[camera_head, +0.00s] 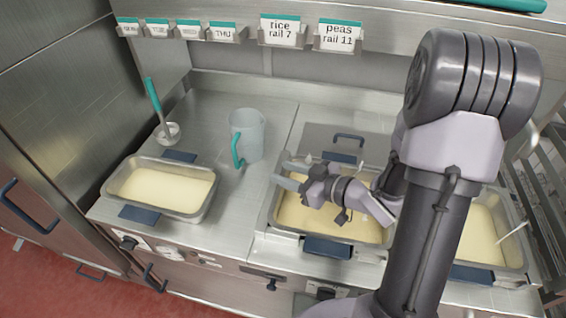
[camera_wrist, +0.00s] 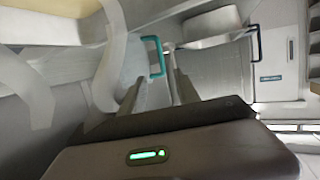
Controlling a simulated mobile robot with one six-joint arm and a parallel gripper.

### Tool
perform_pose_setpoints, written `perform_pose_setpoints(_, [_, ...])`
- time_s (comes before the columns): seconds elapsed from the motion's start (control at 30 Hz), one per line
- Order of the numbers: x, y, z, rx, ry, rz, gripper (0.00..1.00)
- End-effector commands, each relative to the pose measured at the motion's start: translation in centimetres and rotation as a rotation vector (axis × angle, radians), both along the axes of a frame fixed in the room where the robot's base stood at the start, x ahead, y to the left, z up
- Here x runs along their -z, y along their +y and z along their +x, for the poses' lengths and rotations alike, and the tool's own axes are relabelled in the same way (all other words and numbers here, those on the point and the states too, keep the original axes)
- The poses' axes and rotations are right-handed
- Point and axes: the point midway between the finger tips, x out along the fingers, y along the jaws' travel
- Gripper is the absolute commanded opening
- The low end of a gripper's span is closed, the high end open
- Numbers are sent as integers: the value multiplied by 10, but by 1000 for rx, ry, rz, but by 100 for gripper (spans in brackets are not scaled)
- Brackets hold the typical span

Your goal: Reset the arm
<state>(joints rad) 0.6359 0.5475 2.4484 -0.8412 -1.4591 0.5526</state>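My arm rises at the right of the head view and bends down to the left. My gripper (camera_head: 281,173) is above the left part of the middle pan (camera_head: 320,232) of yellow contents, its fingers pointing left toward the clear jug (camera_head: 247,135) with a teal handle. The two fingers are apart with nothing seen between them. In the wrist view the gripper (camera_wrist: 156,78) also shows spread fingers, with a teal handle (camera_wrist: 154,56) beyond them. The gripper does not appear to touch the jug. My arm hides part of the middle and right pans.
A left pan (camera_head: 160,190) of yellow contents and a ladle (camera_head: 160,115) with a teal handle stand on the steel counter (camera_head: 205,105). A right pan (camera_head: 487,232) lies behind my arm. A label rail (camera_head: 235,38) runs above. The counter around the jug is clear.

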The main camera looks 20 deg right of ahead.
Motion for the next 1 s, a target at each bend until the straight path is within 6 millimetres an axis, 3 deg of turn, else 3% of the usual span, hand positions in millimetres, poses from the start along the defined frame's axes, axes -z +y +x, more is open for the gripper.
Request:
perform_pose_setpoints(0.13, [-1, -1, -1, 1, 1, -4, 38])
perform_pose_setpoints(0.23, [-8, -12, 11, 71, 25, -69, 38])
perform_pose_setpoints(0.33, [-36, -40, 29, 267, 90, -198, 38])
perform_pose_setpoints(0.43, [-76, -63, 22, 509, 186, -263, 38])
perform_pose_setpoints(0.57, [-114, -58, -31, 744, 358, -191, 38])
perform_pose_setpoints(0.7, [-129, 0, -113, 808, 609, 9, 38])
perform_pose_setpoints(0.8, [-131, 45, -161, 759, 760, 126, 38])
perform_pose_setpoints(0.9, [-133, 73, -190, 708, 851, 189, 38])
perform_pose_setpoints(1.0, [-134, 85, -202, 686, 891, 214, 38])
